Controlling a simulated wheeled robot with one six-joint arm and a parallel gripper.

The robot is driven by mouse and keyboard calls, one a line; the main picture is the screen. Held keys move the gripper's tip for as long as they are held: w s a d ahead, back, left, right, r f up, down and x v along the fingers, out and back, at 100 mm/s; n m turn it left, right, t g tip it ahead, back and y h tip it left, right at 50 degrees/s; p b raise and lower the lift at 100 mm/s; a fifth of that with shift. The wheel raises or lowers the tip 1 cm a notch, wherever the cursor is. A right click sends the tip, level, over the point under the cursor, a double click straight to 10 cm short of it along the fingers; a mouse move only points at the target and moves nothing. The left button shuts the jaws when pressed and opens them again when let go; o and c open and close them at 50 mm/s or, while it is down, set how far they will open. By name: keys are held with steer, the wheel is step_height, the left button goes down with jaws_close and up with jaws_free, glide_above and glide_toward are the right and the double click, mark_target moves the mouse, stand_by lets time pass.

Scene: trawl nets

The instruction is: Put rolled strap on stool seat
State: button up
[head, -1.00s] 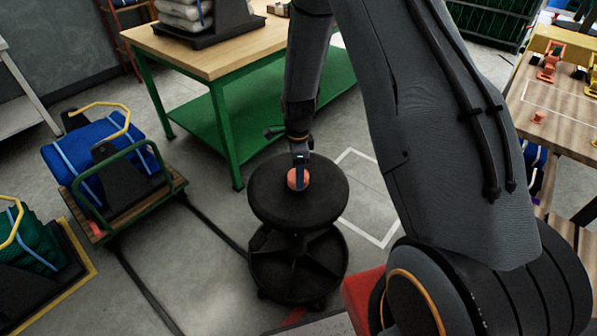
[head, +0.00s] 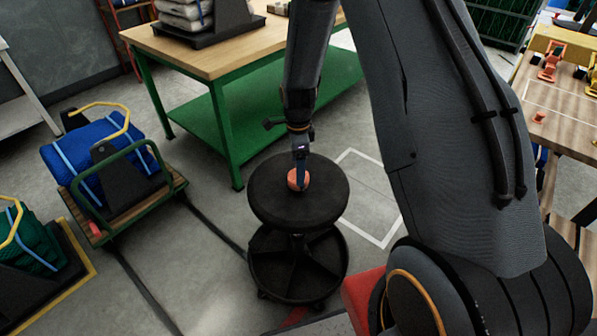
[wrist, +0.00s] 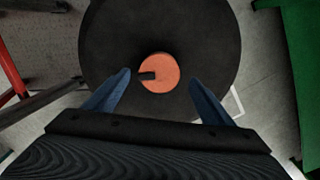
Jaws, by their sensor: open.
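The rolled strap (head: 293,181) is a small orange roll with a dark tail end. It lies on the round black stool seat (head: 325,201), near the seat's middle. In the wrist view the strap (wrist: 160,75) shows flat-side up on the seat (wrist: 205,35), between and just beyond my two blue fingertips. My gripper (wrist: 158,82) is open, with clear gaps between each finger and the strap. In the head view my gripper (head: 301,174) is above the seat, and one finger partly covers the strap.
The stool's lower ring base (head: 297,270) stands on the floor. A green workbench (head: 215,75) is behind it. A cart with a blue bundle (head: 90,160) stands at left, and a wooden-topped table (head: 560,110) at right. A white floor outline (head: 375,200) lies beside the stool.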

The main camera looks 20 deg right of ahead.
step_height(320, 180, up, 8)
steer(key=r+b, duration=0.1)
steer(key=s+r+n, duration=0.5)
steer(key=s+n, duration=0.5)
steer(key=s, duration=0.1)
steer(key=s+r+n, duration=0.5)
steer(key=s+n, duration=0.4)
steer(key=s, duration=0.3)
steer(key=shift+s+n, duration=0.15)
steer(key=shift+n, duration=0.25)
